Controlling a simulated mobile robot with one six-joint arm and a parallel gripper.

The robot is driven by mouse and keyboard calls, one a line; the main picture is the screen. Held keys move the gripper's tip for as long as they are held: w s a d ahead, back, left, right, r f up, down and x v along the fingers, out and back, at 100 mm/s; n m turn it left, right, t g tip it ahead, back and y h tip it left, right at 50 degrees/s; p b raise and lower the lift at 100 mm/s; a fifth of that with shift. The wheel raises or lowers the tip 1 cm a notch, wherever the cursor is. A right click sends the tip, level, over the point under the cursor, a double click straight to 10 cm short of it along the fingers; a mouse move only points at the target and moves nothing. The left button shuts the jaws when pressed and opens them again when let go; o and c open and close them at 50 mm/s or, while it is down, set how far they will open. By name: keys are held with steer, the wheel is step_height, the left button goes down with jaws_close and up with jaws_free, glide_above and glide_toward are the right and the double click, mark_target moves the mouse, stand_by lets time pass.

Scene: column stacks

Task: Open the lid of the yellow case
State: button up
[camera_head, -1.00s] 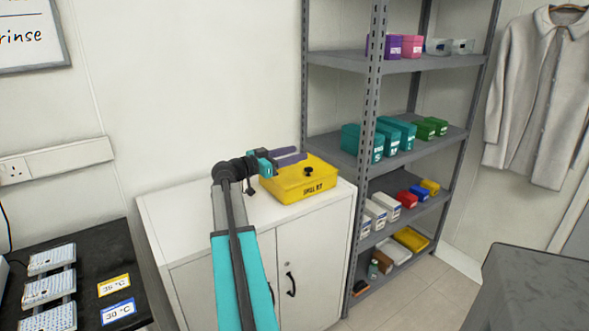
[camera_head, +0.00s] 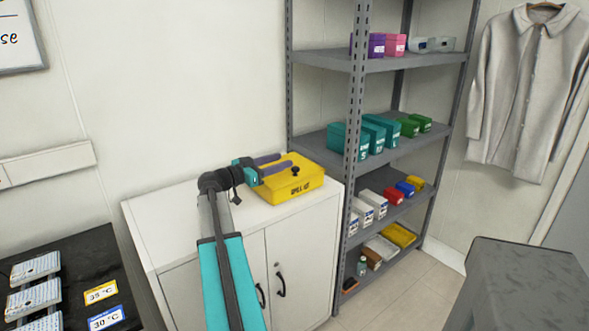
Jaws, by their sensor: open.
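A small black knob (camera_head: 295,171) stands on the lid. My gripper (camera_head: 275,161) is at the case's left rear, its two purple fingers apart and pointing right over the lid toward the knob. Nothing shows between the fingers. I cannot tell whether the fingers touch the lid.
The white cabinet (camera_head: 160,222) has bare top to the left of the case. A grey shelf rack (camera_head: 356,120) with several boxes stands close on the right. A dark bench (camera_head: 75,255) is at lower left and a grey surface (camera_head: 525,262) at lower right.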

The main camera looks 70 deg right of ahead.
mark_target(295, 168)
step_height(295, 168, down, 5)
steer(key=shift+r, duration=0.1)
steer(key=p+x, duration=0.2)
steer(key=x, duration=0.5)
steer(key=shift+d+r, duration=0.1)
steer(key=shift+d, duration=0.1)
steer(key=shift+c, duration=0.4)
jaws_close()
